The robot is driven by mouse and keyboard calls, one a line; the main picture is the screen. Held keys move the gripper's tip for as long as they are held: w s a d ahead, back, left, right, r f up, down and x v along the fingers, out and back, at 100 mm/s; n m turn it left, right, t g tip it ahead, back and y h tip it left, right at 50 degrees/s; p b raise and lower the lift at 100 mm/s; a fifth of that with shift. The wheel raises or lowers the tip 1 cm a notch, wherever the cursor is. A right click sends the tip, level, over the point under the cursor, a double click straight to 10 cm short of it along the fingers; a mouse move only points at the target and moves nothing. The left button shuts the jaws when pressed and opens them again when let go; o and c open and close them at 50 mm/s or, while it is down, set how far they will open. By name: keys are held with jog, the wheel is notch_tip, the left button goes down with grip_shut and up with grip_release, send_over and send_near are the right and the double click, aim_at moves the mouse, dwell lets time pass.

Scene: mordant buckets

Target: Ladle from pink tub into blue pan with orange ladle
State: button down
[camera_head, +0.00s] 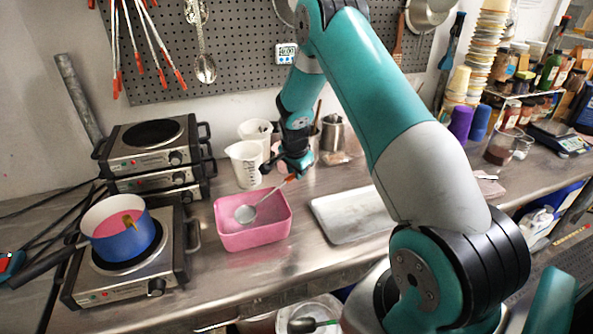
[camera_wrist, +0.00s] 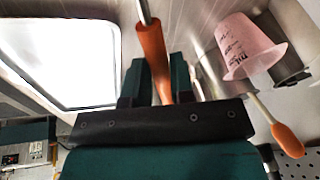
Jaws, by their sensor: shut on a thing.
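The pink tub (camera_head: 254,237) sits on the steel bench in the middle of the head view. The orange ladle (camera_head: 268,198) slants down to the left, its metal bowl within the tub's outline; I cannot tell whether it touches the tub's floor. My gripper (camera_head: 291,172) is above and behind the tub's right side, shut on the orange handle. The handle also shows between the fingers in the wrist view (camera_wrist: 152,50); the bowl is out of that view. The blue pan (camera_head: 123,245) stands on a hot plate at the left, with pink contents and a yellow-brown object in it.
A metal tray (camera_head: 345,234) lies just right of the tub. White measuring jugs (camera_head: 245,166) stand behind it. Stacked hot plates (camera_head: 155,158) rise behind the pan. The pan's dark handle (camera_head: 45,266) points to the lower left. Free bench lies before the tub.

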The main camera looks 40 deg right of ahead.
jog(key=shift+r, duration=0.1)
jog(key=shift+r+p, duration=1.65)
jog(key=shift+r, duration=1.35)
jog(key=shift+r+y+p, duration=0.6)
jog(key=shift+r+p, duration=0.2)
jog(key=shift+r, duration=0.2)
